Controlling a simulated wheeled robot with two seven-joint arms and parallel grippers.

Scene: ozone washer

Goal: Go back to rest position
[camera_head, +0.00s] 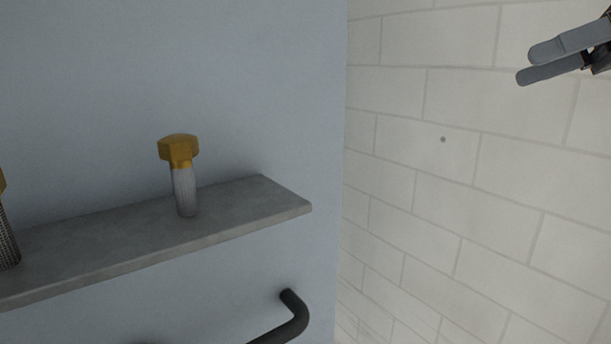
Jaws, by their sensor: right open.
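My right gripper (535,64) is at the top right of the head view, in front of the white brick wall. Its two grey fingers point left, with a narrow gap between them and nothing held. It is well apart from the shelf (110,237) and the things on it. My left gripper is not in the picture.
A bottle with a gold cap (181,172) stands upright on the grey shelf. Another gold-topped thing (8,240) is cut off at the left edge. A dark curved bar (296,318) is below the shelf. The space before the brick wall (450,190) looks clear.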

